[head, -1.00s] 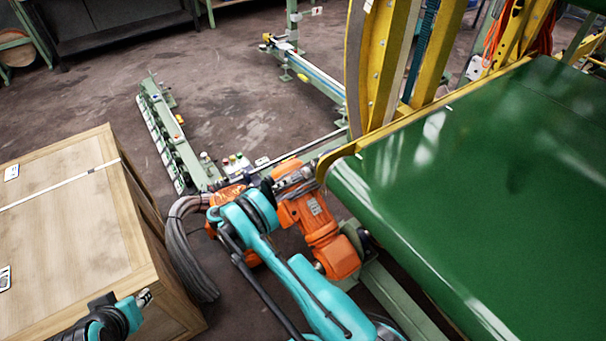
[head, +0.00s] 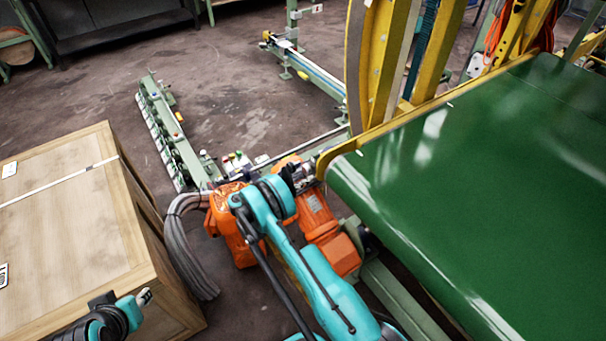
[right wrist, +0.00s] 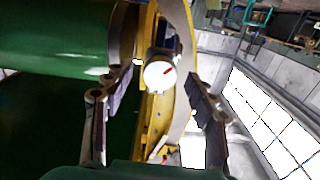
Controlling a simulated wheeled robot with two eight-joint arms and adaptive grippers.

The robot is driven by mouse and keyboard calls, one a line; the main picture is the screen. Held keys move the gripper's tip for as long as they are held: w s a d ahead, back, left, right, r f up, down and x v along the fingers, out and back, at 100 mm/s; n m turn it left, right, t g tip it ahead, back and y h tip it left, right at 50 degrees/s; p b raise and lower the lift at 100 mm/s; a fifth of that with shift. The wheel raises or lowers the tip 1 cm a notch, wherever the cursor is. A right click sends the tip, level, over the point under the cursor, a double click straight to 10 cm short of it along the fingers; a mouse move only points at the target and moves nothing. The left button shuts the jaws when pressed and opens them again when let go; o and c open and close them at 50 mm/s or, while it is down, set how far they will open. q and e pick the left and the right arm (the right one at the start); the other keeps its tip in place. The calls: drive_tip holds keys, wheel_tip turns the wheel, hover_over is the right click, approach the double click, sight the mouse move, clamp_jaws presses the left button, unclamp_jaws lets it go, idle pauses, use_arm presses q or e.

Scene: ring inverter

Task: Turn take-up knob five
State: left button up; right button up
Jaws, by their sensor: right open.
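In the right wrist view, a round knob (right wrist: 160,75) with a white face and a red mark shows between my right fingers. No number is readable on it, so I cannot tell whether it is knob five. My right gripper (right wrist: 157,100) is open, with one finger on each side of the knob in the picture. Contact is not clear. In the head view, my right gripper (head: 305,176) is small and dark beside the green belt's near corner, and the knob cannot be made out. Part of my left arm shows at the bottom left, ending in a small metallic tip (head: 145,297).
The green belt (head: 470,180) lies right of my right arm, with a yellow curved frame (head: 370,60) behind it. Orange motors (head: 325,235) and a grey cable bundle (head: 185,245) crowd the arm. A wooden crate (head: 70,220) stands left.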

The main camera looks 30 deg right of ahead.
drive_tip(key=shift+w+d, duration=0.1)
drive_tip(key=shift+d, duration=0.55)
drive_tip(key=c, duration=1.2)
drive_tip(key=shift+n, duration=0.3)
